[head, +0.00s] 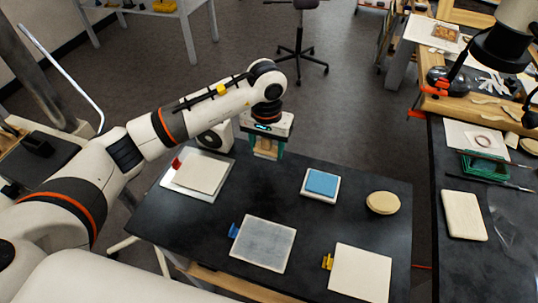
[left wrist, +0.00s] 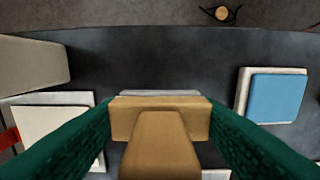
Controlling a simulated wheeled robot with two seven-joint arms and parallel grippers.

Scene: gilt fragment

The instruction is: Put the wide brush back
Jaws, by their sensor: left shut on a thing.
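My left gripper (head: 266,150) is over the far edge of the dark table, with green fingers shut on a tan wooden piece, which looks like the wide brush (head: 265,145). In the left wrist view the brush (left wrist: 160,140) shows as a broad tan block with a narrower handle part toward the camera, between the green fingers. A pale grey strip shows just beyond the block; I cannot tell whether it is bristles or something on the table. The brush's lower end is hidden. My right gripper is not in view.
The dark table (head: 300,222) bears a pale panel with a red clip (head: 201,173), a grey panel with a blue clip (head: 263,243), a pale panel with a yellow clip (head: 360,272), a blue pad (head: 321,182) and a tan round piece (head: 383,203). A cluttered bench stands right.

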